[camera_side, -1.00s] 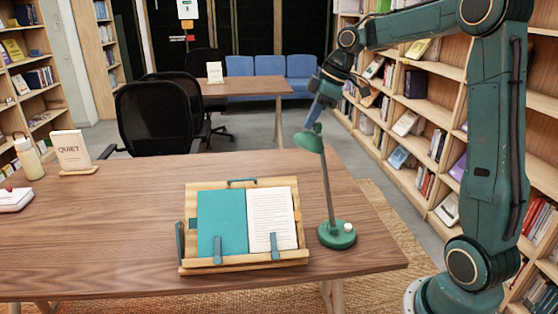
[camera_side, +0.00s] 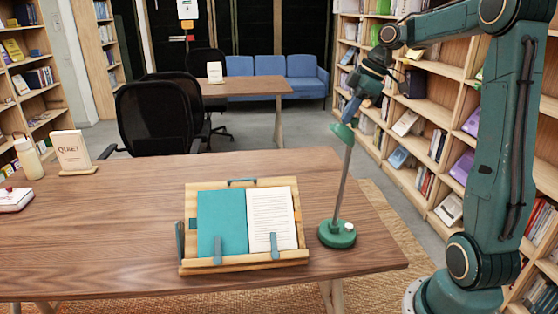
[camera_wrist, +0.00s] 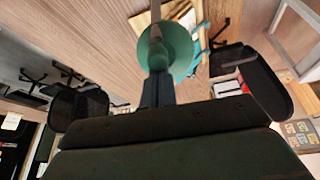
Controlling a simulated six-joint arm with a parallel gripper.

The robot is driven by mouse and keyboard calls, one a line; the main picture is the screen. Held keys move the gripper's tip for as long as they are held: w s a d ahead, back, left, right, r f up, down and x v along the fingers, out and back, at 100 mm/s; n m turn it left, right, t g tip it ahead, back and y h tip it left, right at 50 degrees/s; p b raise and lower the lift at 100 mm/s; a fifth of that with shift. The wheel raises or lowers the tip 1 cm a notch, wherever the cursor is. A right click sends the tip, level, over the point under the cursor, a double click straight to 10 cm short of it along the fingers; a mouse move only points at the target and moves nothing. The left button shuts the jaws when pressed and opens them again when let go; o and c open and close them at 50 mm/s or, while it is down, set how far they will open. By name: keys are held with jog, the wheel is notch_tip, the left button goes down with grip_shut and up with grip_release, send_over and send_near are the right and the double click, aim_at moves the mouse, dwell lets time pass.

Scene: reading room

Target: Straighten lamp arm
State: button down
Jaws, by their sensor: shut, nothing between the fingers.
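A green desk lamp stands on the right part of the wooden table, its round base (camera_side: 337,234) near the right edge. The lamp arm (camera_side: 342,190) rises from the base and leans a little to the right. The green lamp head (camera_side: 343,133) is at its top, and it also shows in the wrist view (camera_wrist: 178,48). My gripper (camera_side: 349,114) is shut with nothing between its fingers and is right at the lamp head; its fingertips (camera_wrist: 157,84) meet the head's near side in the wrist view. Whether they press on it I cannot tell.
A wooden book stand (camera_side: 245,262) with an open book is left of the lamp. A QUIET sign (camera_side: 70,153) and a bottle (camera_side: 28,160) stand at the table's far left. Bookshelves (camera_side: 440,100) line the right side. The middle of the table (camera_side: 140,200) is clear.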

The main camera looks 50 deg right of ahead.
jog(key=shift+w+a, duration=0.1)
jog(key=shift+w, duration=0.05)
jog(key=shift+w+a+r, duration=0.1)
jog(key=shift+w+a, duration=0.45)
jog(key=shift+w, duration=0.2)
jog(key=shift+w+a+r, duration=0.1)
jog(key=shift+w+a, duration=0.45)
jog(key=shift+w, duration=0.2)
jog(key=shift+s+d+r, duration=0.65)
jog(key=shift+s+r, duration=0.25)
jog(key=shift+r, duration=0.3)
jog(key=shift+s+d+r, duration=0.65)
jog(key=shift+s+r, duration=0.2)
jog(key=shift+r, duration=0.35)
jog(key=shift+s+d+r, duration=0.65)
jog(key=shift+s+r, duration=0.25)
jog(key=shift+r, duration=0.3)
